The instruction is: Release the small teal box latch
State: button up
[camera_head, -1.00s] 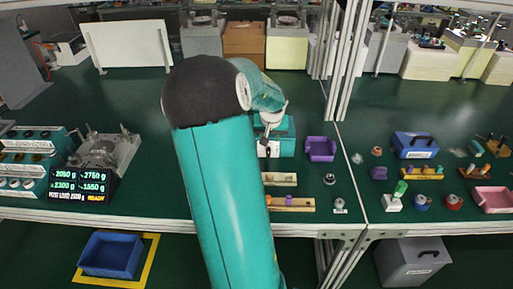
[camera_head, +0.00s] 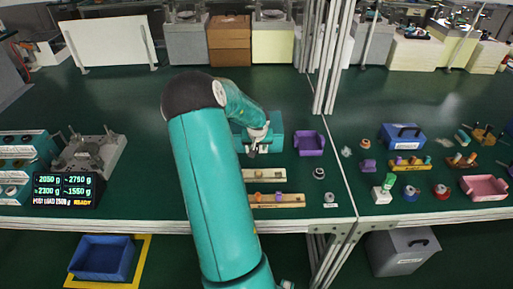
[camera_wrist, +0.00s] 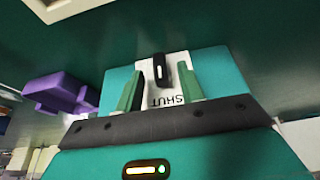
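In the wrist view the teal box (camera_wrist: 218,72) has a white plate (camera_wrist: 178,70) lettered SHUT, which appears upside down. A black upright latch (camera_wrist: 160,72) sits on that plate. My gripper (camera_wrist: 160,84) is open, with its two green fingers apart to either side of the latch in the picture. I cannot tell whether they touch it. In the head view my gripper (camera_head: 254,148) is at the box's front and hides much of that face.
A metal frame post (camera_head: 327,80) stands behind to the right. A grey fixture (camera_head: 98,154) and a display (camera_head: 66,189) are at the left.

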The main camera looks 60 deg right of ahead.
jog(key=shift+x, duration=0.75)
grip_shut()
